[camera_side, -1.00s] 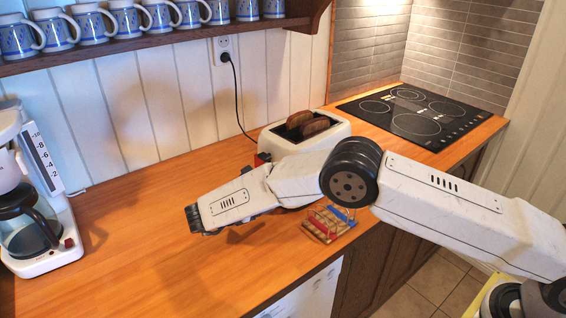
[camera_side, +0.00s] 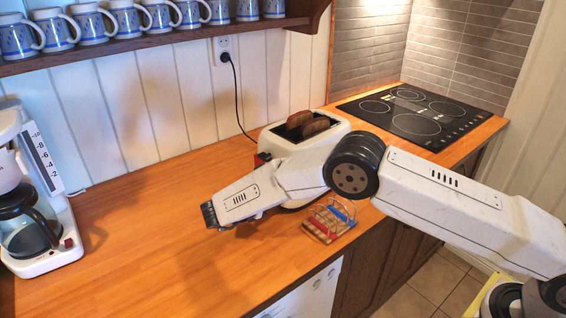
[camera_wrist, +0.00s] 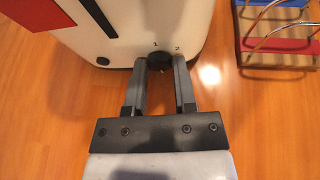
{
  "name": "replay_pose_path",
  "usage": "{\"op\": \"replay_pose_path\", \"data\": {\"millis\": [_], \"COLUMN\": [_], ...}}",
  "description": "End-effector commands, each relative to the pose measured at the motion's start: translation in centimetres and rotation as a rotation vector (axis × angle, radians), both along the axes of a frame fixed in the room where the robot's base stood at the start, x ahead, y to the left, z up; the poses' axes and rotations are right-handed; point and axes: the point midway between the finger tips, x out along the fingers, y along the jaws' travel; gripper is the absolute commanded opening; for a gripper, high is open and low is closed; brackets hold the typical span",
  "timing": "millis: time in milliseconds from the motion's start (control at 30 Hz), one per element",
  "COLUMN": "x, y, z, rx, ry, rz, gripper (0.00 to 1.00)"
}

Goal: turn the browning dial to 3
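The white toaster (camera_side: 340,131) stands on the counter with two slices of toast (camera_side: 308,125) in its slots. In the wrist view the toaster (camera_wrist: 200,20) fills the top, with the dark browning dial (camera_wrist: 158,60) low on its face. The numerals 1 and 2 show above the dial; other marks and the pointer are not visible. My gripper (camera_wrist: 159,66) has its two fingers apart, with the tips at either side of the dial. I cannot tell whether they touch it. In the side view my gripper (camera_side: 210,215) hangs low over the counter, and the dial is hidden there.
A wire toast rack (camera_side: 329,220) with red and blue parts stands right of my gripper; it also shows in the wrist view (camera_wrist: 283,45). A red part (camera_wrist: 88,10) and black slot are on the toaster's face. A coffee maker (camera_side: 40,262) stands left. The counter between is clear.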

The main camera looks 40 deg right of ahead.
Motion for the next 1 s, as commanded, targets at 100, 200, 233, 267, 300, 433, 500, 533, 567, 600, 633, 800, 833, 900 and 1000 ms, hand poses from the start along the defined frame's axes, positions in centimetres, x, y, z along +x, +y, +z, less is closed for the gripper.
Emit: {"op": "replay_pose_path", "data": {"millis": [100, 200, 233, 267, 300, 433, 500, 533, 567, 600, 633, 800, 833, 900, 1000], "x": [-0.01, 0.03, 0.05, 0.05, 0.06, 0.15, 0.15, 0.16, 0.16, 0.16, 0.16, 0.17, 0.17, 0.18, 0.17], "y": [0.02, 0.01, 0.01, 0.0, 0.01, 0.01, 0.0, 0.0, 0.01, 0.01, 0.0, 0.01, 0.01, 0.01, 0.02], "z": [0.01, 0.0, 0.01, 0.01, 0.01, 0.05, 0.07, 0.07, 0.08, 0.08, 0.09, 0.11, 0.11, 0.11, 0.09], "rx": [-0.001, -0.003, -0.005, -0.005, -0.007, -0.012, -0.014, -0.014, -0.014, -0.014, -0.014, -0.014, -0.014, -0.014, -0.014], "ry": [0.003, 0.023, 0.033, 0.044, 0.06, 0.111, 0.129, 0.133, 0.135, 0.137, 0.137, 0.135, 0.135, 0.135, 0.135], "rz": [-0.001, -0.001, -0.001, -0.002, -0.003, -0.001, -0.001, -0.001, -0.001, -0.001, -0.001, -0.001, -0.001, 0.0, 0.0], "gripper": [0.0, 0.0, 0.0, 0.0, 0.0, 0.0, 0.0, 0.0, 0.0, 0.0, 0.0, 0.0, 0.4, 0.62, 0.69]}}
